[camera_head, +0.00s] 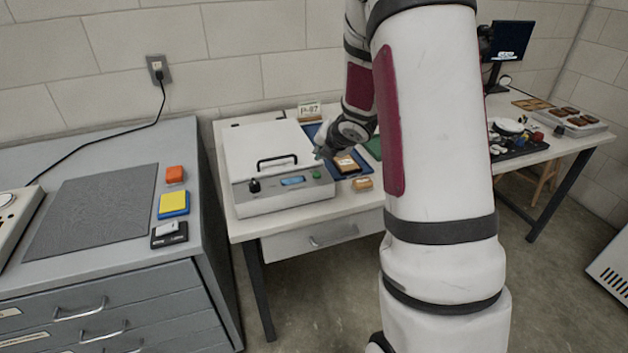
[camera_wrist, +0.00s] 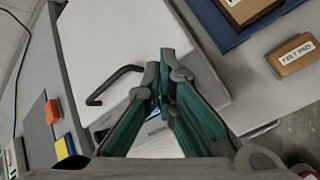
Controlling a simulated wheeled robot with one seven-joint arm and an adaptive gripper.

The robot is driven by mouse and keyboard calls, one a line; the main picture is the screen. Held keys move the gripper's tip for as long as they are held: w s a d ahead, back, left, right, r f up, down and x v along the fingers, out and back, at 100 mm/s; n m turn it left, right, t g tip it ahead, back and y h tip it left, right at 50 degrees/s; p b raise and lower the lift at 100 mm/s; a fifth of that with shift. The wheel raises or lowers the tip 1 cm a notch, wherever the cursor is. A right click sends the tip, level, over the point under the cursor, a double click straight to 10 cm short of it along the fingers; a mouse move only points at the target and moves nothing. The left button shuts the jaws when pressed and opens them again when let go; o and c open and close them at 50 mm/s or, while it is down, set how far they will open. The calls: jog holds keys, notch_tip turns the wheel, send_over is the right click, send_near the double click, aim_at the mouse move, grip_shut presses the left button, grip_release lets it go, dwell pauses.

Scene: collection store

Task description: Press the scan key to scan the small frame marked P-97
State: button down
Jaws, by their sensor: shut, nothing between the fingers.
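The scanner (camera_head: 250,145) is a white box with its lid shut and a black handle on top. Its front has a black knob, a blue display (camera_head: 292,181) and a green key (camera_head: 316,174). My gripper (camera_head: 320,154) is shut and empty, just above and behind the green key, apart from it as far as I can tell. In the wrist view my gripper (camera_wrist: 160,68) is over the scanner (camera_wrist: 115,50) and hides the key. A card marked P-97 (camera_head: 309,111) stands behind. A small brown frame (camera_head: 345,164) lies on a blue mat; its label is unreadable.
A wooden block marked FELT PAD (camera_wrist: 293,52) lies beside the blue mat (camera_wrist: 213,18). A grey cabinet (camera_head: 120,270) at left holds orange, yellow and black items. At right are a monitor (camera_head: 509,42) and a tray (camera_head: 575,124) of brown pieces. My arm hides the table's middle.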

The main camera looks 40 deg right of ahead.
aim_at(317, 175)
jog(key=shift+f+b, duration=1.35)
jog(key=shift+f, duration=0.25)
jog(key=shift+f, duration=0.15)
jog(key=shift+f+b, duration=0.3)
jog(key=shift+b, duration=0.2)
